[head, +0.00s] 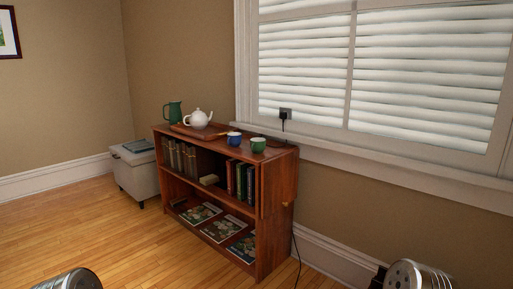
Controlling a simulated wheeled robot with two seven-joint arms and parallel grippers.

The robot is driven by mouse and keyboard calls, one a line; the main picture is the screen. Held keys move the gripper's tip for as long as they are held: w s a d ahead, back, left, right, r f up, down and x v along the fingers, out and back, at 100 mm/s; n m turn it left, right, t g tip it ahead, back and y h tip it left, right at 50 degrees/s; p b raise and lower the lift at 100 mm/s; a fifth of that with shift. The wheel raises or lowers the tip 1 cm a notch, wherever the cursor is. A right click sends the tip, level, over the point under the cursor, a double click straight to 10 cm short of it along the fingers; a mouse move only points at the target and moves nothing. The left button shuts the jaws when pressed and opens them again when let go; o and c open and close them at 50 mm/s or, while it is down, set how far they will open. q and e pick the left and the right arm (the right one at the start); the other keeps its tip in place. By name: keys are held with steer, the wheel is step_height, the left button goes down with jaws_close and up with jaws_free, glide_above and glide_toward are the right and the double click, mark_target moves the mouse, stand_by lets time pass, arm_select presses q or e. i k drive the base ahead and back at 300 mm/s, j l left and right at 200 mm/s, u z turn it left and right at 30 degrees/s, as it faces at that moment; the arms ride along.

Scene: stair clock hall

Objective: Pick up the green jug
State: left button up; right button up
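The green jug (173,112) stands upright at the far left end of the top of a wooden bookcase (278,171) in the head view. It is beside a white teapot (198,118). Parts of my arms show at the bottom left and bottom right edges of the picture, well short of the bookcase. Neither gripper's fingers can be seen. Nothing is touching the jug.
A tray (190,131) lies under the teapot. A blue cup (234,139) and a green cup (258,145) stand further right. Books and magazines fill the shelves. A grey ottoman (137,176) is left of the bookcase. A power cord (297,262) hangs at right. The wooden floor in front is clear.

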mark_target(175, 113)
steer(key=i+j+u, duration=0.8)
steer(key=i+u, duration=0.2)
steer(key=i, duration=0.15)
steer(key=i+u, duration=0.35)
steer(key=i+z, duration=0.1)
steer(key=i, duration=0.4)
steer(key=i+j, duration=0.15)
steer(key=i, duration=0.35)
steer(key=i+j+z, duration=0.15)
steer(key=i, duration=0.35)
steer(key=i+j+z, duration=0.1)
steer(key=i+z, duration=0.25)
steer(key=z, duration=0.15)
steer(key=i+j+z, duration=0.25)
steer(key=z, duration=0.25)
steer(key=i+j+z, duration=0.3)
steer(key=z, duration=0.2)
steer(key=i+j+z, duration=0.2)
steer(key=j+z, duration=0.3)
